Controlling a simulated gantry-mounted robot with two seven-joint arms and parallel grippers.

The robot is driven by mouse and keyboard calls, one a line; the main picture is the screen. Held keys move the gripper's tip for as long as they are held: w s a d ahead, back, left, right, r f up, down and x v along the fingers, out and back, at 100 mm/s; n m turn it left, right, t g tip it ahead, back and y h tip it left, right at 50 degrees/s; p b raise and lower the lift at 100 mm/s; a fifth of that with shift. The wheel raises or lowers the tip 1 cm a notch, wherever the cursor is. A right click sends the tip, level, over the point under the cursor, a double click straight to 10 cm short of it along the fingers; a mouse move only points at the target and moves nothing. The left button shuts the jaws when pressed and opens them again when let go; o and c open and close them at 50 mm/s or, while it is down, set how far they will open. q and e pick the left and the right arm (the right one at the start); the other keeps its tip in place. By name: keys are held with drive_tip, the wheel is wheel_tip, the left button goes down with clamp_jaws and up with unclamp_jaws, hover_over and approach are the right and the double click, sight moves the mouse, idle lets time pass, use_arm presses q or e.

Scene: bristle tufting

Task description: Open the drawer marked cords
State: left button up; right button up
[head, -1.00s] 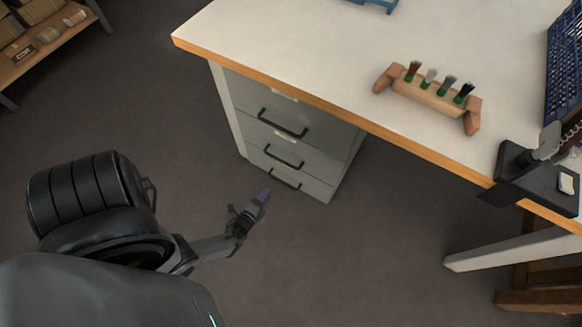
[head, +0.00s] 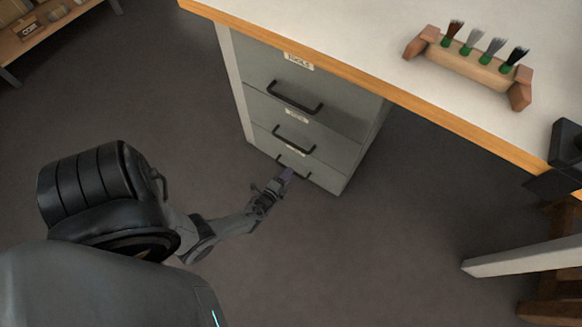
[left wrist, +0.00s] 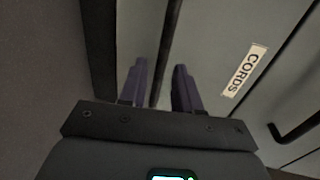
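The grey cabinet's bottom drawer (head: 325,178) appears shut. In the left wrist view, a white label reading CORDS (left wrist: 243,71) is on the drawer face in front of my gripper. A dark bar handle (left wrist: 169,35) crosses that face and runs between my fingers. My left gripper (head: 288,174) is at the bottom drawer's handle in the head view. Its two purple fingers (left wrist: 158,78) are apart, one on each side of the bar, with gaps visible. Whether either finger touches the bar I cannot tell. My right gripper is not in view.
Above are a middle drawer (head: 315,148) and a top drawer marked TOOLS (head: 335,115), both shut with dark handles. The white table (head: 370,40) overhangs the cabinet and carries a wooden brush rack (head: 465,65). The floor (head: 390,240) before the cabinet is clear.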

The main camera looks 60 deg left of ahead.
use_arm(q)
drive_tip(key=shift+b+x, duration=0.5)
drive_tip(key=shift+x, duration=1)
drive_tip(key=shift+c, duration=0.4)
clamp_jaws()
